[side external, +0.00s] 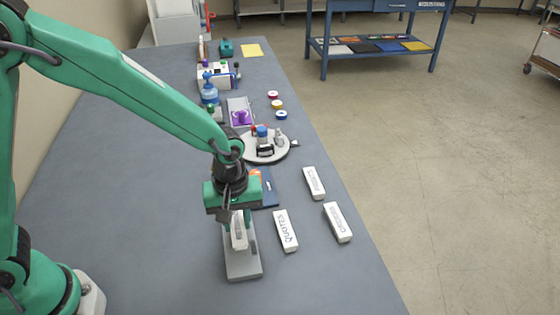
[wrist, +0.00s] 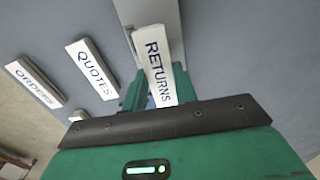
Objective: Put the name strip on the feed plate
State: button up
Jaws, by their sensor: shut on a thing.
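My gripper (side external: 240,228) is shut on a white name strip (side external: 239,239) lettered RETURNS. The same strip (wrist: 159,68) shows between the jaws in the wrist view, its lettering facing the camera. The feed plate appears to be the grey plate (side external: 243,265) on the bench below my gripper in the side view. The strip is over the far part of this plate; I cannot tell whether it touches it. My gripper hides part of the strip and the plate's far end.
A QUOTES strip (side external: 286,231) lies just right of the plate. Two more white strips, one (side external: 338,222) farther right and one (side external: 314,183) behind, lie near the bench's right edge. A round tray (side external: 282,155) with small items stands behind my gripper. The bench left of the plate is clear.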

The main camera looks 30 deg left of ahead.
aim_at(237, 224)
jog(key=shift+f, duration=1.05)
jog(key=shift+f, duration=0.15)
jog(key=o, duration=1)
jog(key=shift+c, duration=0.2)
notch_tip(237, 224, up, 12)
jog(key=shift+r, duration=0.2)
